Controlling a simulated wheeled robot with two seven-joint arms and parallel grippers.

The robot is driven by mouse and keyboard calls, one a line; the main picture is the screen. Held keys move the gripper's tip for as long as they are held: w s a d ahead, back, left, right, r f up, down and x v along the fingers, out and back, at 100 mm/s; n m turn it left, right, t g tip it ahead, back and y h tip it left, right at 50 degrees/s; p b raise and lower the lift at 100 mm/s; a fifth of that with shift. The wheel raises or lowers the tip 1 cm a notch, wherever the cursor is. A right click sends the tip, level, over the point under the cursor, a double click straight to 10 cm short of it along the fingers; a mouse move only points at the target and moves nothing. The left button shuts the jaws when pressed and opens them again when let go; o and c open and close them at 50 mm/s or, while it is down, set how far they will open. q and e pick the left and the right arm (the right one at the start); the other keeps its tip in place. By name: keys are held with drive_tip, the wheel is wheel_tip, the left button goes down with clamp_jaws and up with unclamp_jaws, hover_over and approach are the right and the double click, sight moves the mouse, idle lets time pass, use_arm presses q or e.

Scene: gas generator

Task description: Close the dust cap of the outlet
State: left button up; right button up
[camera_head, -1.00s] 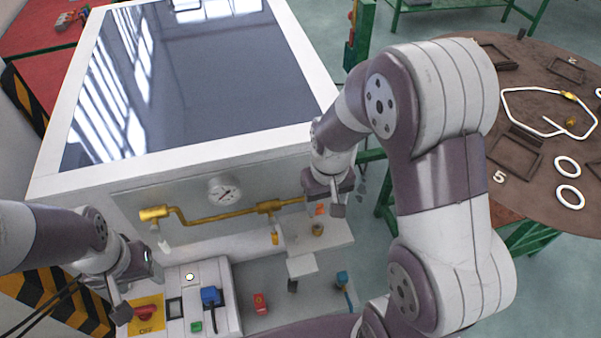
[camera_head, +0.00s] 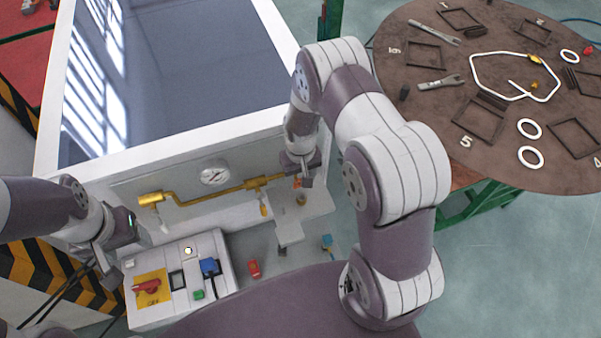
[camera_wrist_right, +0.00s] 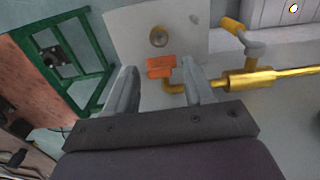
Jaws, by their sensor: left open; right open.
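A brass pipe (camera_head: 220,192) runs along the front of the white machine; its right end bends down at the outlet. An orange piece (camera_wrist_right: 160,66), perhaps the dust cap, is by that bend and also shows in the head view (camera_head: 297,183). A round brass fitting (camera_wrist_right: 158,38) sits on a pale plate beyond it. My right gripper (camera_wrist_right: 158,72) is open, with the orange piece seen between its fingertips; contact cannot be told. My left gripper (camera_head: 116,254) is open and empty, left of the control panel. Whether the cap is seated is unclear.
A control panel (camera_head: 222,290) with a red switch (camera_head: 146,287) and a blue plug (camera_head: 210,267) stands at the front. A gauge (camera_head: 214,174) and a yellow-handled valve (camera_head: 263,206) are near the pipe. A round brown table (camera_head: 420,120) with tools and rings stands at right.

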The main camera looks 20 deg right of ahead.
drive_tip(key=shift+s+f, duration=0.1)
drive_tip(key=shift+f, duration=0.4)
clamp_jaws()
use_arm(q)
drive_tip(key=shift+s, duration=0.15)
